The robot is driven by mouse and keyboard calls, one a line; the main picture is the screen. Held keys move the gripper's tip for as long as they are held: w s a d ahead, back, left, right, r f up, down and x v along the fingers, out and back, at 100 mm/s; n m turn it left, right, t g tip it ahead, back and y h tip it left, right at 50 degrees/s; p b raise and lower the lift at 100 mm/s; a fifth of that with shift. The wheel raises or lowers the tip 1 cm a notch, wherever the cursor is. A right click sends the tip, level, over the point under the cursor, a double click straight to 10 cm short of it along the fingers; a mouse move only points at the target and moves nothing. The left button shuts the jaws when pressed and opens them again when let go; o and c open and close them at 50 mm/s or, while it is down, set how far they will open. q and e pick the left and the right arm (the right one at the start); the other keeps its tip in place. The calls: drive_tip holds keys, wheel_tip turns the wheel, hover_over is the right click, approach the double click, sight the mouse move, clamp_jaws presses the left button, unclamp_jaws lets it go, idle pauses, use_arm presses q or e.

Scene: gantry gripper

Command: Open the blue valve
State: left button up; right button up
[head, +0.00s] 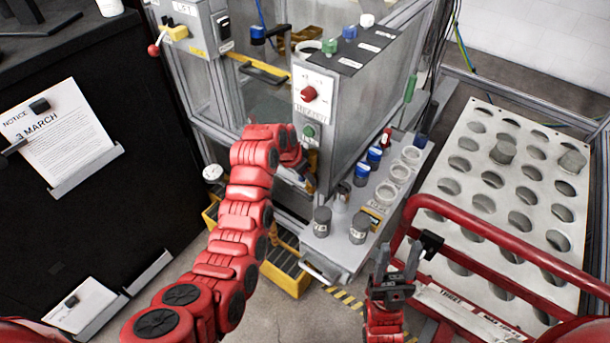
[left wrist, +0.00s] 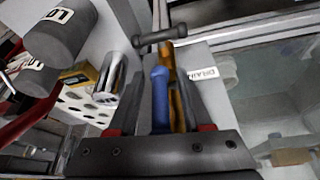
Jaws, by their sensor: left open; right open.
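A blue valve handle (left wrist: 160,88) stands between the fingers of my left gripper (left wrist: 161,104) in the left wrist view, beside a DRAIN label (left wrist: 202,74). My left gripper is open around the handle; I cannot tell whether a finger touches it. In the head view my left gripper (head: 308,182) is low at the front of the grey cabinet, partly hidden by my arm, and the drain handle cannot be made out there. My right gripper (head: 398,268) is open and empty, near the red cart rail.
A grey shelf (head: 330,245) beside the cabinet (head: 348,105) holds grey weights (head: 359,228) and blue-capped jars (head: 362,172). A red rail (head: 490,240) and perforated panel (head: 480,205) stand at right. A yellow tray (head: 290,280) lies below.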

use_arm(q)
drive_tip(key=shift+s+a+r, duration=0.1)
drive_tip(key=shift+a+r, duration=0.05)
drive_tip(key=shift+r, duration=0.35)
drive_tip(key=v, duration=0.3)
drive_tip(key=shift+a+r+b, duration=0.1)
drive_tip(key=shift+r+b, duration=0.1)
drive_tip(key=shift+b, duration=0.15)
drive_tip(key=p+v, duration=1.3)
drive_tip(key=p, duration=0.1)
drive_tip(key=shift+f, duration=0.15)
